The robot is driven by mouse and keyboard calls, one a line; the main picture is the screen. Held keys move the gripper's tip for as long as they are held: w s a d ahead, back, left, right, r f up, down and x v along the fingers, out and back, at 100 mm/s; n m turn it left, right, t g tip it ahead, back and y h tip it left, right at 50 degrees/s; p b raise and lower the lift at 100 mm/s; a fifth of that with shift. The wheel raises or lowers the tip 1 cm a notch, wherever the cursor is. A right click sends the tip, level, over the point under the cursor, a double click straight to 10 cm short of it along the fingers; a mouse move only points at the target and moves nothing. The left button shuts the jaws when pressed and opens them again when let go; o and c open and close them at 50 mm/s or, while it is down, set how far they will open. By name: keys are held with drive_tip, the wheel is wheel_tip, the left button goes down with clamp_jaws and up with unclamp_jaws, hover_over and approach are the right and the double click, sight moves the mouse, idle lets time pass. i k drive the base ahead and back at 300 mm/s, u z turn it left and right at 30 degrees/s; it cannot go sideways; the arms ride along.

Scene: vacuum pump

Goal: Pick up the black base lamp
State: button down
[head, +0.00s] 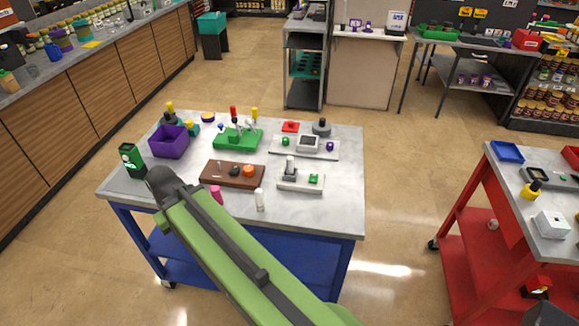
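No thing in the head view shows clearly as a black base lamp. A small dark item with a yellow top (170,112) stands at the back left of the grey-topped table (335,195) and may be it. A dark grey rounded item (321,127) stands at the back right of the table and is also hard to tell. My green arm reaches from the lower right over the table's front left and ends in a dark rounded joint. My gripper's fingers do not show.
A purple bin (168,142), a dark green can (131,160), a green block with levers (238,138) and a brown tray (233,175) crowd the table's left half. The table's right front is bare. A red cart (470,225) stands to the right, with open floor between.

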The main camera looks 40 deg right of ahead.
sight(290, 159)
drive_tip(key=u, duration=4.95)
drive_tip(key=i, duration=0.1)
drive_tip(key=z, duration=2.5)
drive_tip(key=k, duration=1.55)
drive_tip(key=z, duration=0.15)
